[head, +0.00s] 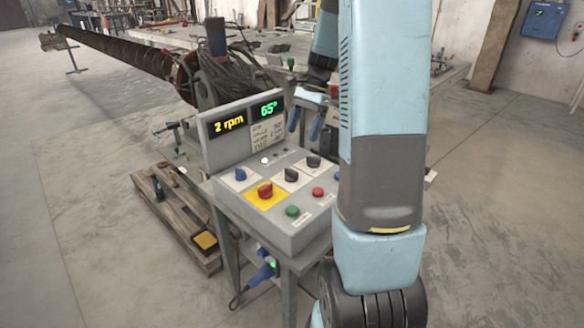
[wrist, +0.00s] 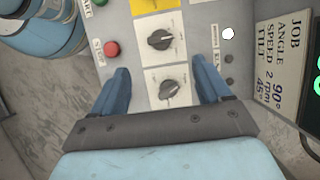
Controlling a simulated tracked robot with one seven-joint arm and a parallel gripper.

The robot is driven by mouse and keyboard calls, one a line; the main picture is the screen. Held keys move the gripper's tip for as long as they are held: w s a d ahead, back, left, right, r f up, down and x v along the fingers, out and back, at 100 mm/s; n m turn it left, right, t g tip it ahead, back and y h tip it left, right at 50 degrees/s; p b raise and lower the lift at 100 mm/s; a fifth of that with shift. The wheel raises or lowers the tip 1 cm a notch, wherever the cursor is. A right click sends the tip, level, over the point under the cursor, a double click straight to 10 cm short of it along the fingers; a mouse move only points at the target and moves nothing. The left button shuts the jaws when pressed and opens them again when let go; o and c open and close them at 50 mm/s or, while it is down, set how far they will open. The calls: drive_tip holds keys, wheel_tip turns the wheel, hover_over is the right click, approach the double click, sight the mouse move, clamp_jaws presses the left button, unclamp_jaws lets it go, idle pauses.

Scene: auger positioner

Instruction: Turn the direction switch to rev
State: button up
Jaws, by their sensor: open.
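The control panel (head: 290,235) carries several rotary switches. Two dark knobs on white plates, the nearer-middle knob (head: 291,174) and the right rear knob (head: 313,161), also show in the wrist view as the upper knob (wrist: 160,40) and the lower knob (wrist: 168,92). A blue knob (head: 240,174) sits at the left, and a red knob (head: 265,190) on a yellow plate. The plate labels are too small to read, so I cannot tell which knob is the direction switch. My gripper (head: 305,122) is open and empty above the panel; in the wrist view its blue fingers (wrist: 163,78) flank the lower knob, apart from it.
A red button (head: 318,192) and a green button (head: 292,211) are at the panel's front right. A white lamp (head: 264,160) is lit. The upright display (head: 229,125) reads 2 rpm and 65°. A job card (wrist: 283,60) lists angle 90°, speed 2 rpm, tilt 45°.

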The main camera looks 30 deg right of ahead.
sight(291, 170)
drive_tip(key=x, duration=1.2)
drive_tip(key=shift+f, duration=0.25)
drive_tip(key=c, duration=1)
